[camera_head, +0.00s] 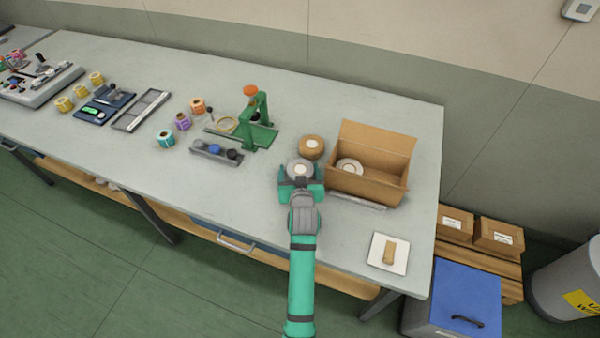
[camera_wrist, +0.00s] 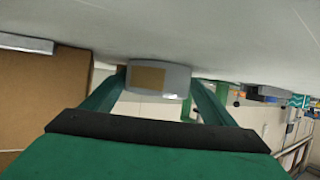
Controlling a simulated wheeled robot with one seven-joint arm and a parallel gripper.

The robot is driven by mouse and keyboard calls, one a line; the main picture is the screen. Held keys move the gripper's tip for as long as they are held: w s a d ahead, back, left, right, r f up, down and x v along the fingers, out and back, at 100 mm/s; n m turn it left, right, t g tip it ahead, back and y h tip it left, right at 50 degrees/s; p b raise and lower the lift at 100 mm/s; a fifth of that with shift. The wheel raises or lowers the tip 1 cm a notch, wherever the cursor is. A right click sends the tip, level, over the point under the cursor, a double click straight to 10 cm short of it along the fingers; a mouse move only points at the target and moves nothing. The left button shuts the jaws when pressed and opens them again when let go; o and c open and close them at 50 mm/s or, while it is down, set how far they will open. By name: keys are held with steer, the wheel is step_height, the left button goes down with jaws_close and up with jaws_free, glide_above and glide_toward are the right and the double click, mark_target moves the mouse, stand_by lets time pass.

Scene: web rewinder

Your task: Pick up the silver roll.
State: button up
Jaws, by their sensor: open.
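The silver roll (camera_head: 300,167) lies on the workbench, just left of the open cardboard box. In the wrist view the silver roll (camera_wrist: 174,80) shows as a low grey cylinder with a tan patch on its side. My gripper (camera_head: 301,178) is open at the roll, low over the bench. In the wrist view my gripper (camera_wrist: 157,84) has one green finger on each side of the roll. I cannot tell whether either finger touches it.
A brown roll (camera_head: 311,145) stands just behind the silver one. The cardboard box (camera_head: 380,188) holds a white-faced roll. A green stand (camera_head: 262,120) and a grey holder (camera_head: 215,153) are to the left. A white pad (camera_head: 388,264) lies front right. The bench front left is clear.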

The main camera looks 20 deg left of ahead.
steer(key=shift+d, duration=0.1)
steer(key=c, duration=0.9)
steer(key=shift+w, duration=0.1)
steer(key=shift+c, duration=0.2)
steer(key=shift+r, duration=0.15)
